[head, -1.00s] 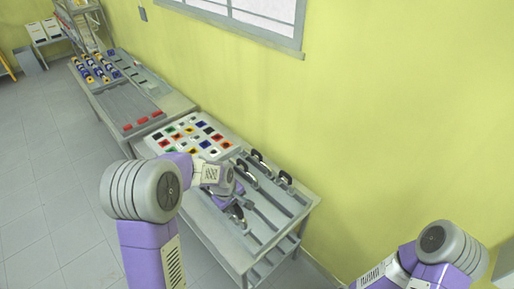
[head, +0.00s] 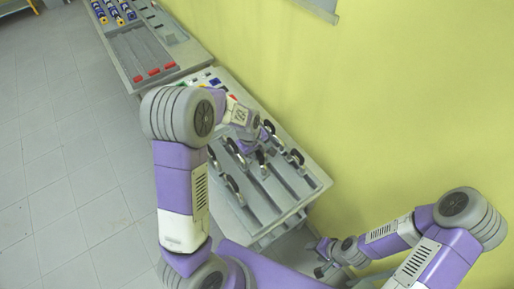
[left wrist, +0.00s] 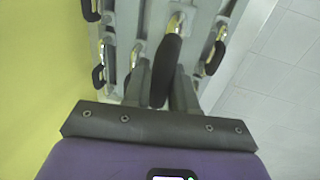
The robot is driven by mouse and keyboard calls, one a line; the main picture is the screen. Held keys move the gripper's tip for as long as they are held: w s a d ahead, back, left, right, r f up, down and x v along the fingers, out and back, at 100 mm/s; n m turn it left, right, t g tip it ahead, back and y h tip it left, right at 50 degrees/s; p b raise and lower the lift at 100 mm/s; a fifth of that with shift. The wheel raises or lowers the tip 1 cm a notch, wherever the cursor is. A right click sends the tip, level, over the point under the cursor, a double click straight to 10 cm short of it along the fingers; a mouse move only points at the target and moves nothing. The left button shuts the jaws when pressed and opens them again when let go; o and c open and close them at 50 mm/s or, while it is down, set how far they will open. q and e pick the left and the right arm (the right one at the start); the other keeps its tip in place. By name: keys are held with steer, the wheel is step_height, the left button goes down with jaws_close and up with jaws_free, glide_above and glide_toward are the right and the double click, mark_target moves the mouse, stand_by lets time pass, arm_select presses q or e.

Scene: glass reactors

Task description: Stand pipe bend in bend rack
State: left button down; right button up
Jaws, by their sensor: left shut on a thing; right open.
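My left gripper (head: 262,138) is over the grey rack (head: 289,196) in the head view. In the left wrist view its two fingers (left wrist: 163,88) are shut on a pipe bend (left wrist: 170,62), dark with a brass-coloured end. The bend is over the rack's grey bars; I cannot tell whether it touches them. Other dark bends with shiny ends stand in the rack's rows, such as one bend (head: 235,187) at the front left and one (left wrist: 217,57) at the right in the wrist view. My right gripper (head: 322,262) is open, low beside the table.
A tray of coloured squares (head: 207,78) lies behind the rack, partly hidden by my left arm. A farther table (head: 150,50) holds red and blue-yellow parts. The yellow wall (head: 400,100) runs close along the right side. Tiled floor (head: 70,160) is open at the left.

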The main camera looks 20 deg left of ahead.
arm_select(q)
steer(key=shift+w+f+b, duration=0.15)
steer(key=shift+f+b, duration=0.35)
steer(key=shift+f, duration=0.2)
step_height(320, 180, down, 16)
steer(key=b, duration=1.2)
stand_by(0.4)
steer(key=shift+f+b, duration=0.15)
steer(key=shift+b, duration=0.25)
stand_by(0.8)
steer(key=c, duration=0.8)
jaws_free()
step_height(320, 180, up, 9)
steer(key=p, duration=0.7)
steer(key=shift+f, duration=0.1)
stand_by(0.7)
